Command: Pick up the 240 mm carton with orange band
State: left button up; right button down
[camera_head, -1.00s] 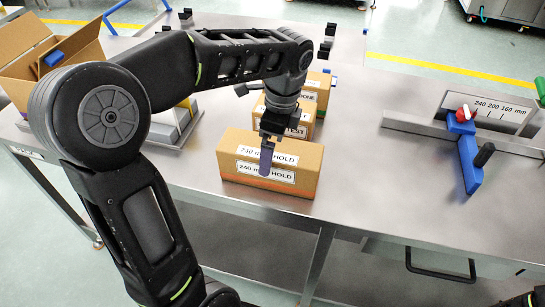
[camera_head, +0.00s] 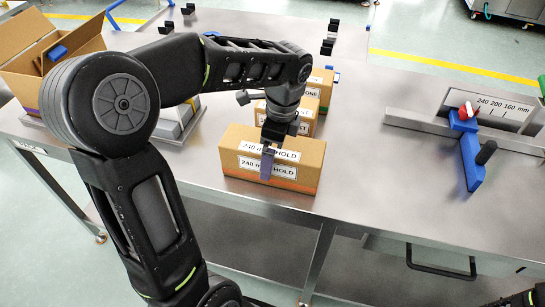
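The 240 mm carton (camera_head: 230,158) is a brown box with an orange band low on its front and white labels reading "240 mm HOLD". It stands upright on the steel table near the front edge. My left gripper (camera_head: 268,150) is over the carton from above. The other finger is hidden, so I cannot tell whether the gripper grips the carton. My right gripper is not in view; only a bit of my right arm shows in the bottom right corner.
Two more cartons stand behind, one (camera_head: 299,126) partly hidden by my arm and one (camera_head: 321,84) farther back. A blue stop with a red knob (camera_head: 470,155) sits on a scale rail at right. An open box (camera_head: 30,60) is at left. The table (camera_head: 370,175) right of the carton is clear.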

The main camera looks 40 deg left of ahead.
pick_arm(q)
jog(key=f, duration=0.4)
jog(key=shift+s+a+f+p, duration=0.1)
jog(key=shift+a+f+p, duration=0.15)
jog(key=shift+f+p, duration=0.1)
jog(key=shift+r, duration=0.1)
jog(key=shift+c, duration=0.4)
jog(key=c, duration=2)
jog(key=shift+r, duration=0.15)
jog(key=shift+c, duration=0.2)
notch_tip(320, 180, up, 10)
jog(key=shift+f+b, duration=0.1)
jog(key=shift+b, duration=0.3)
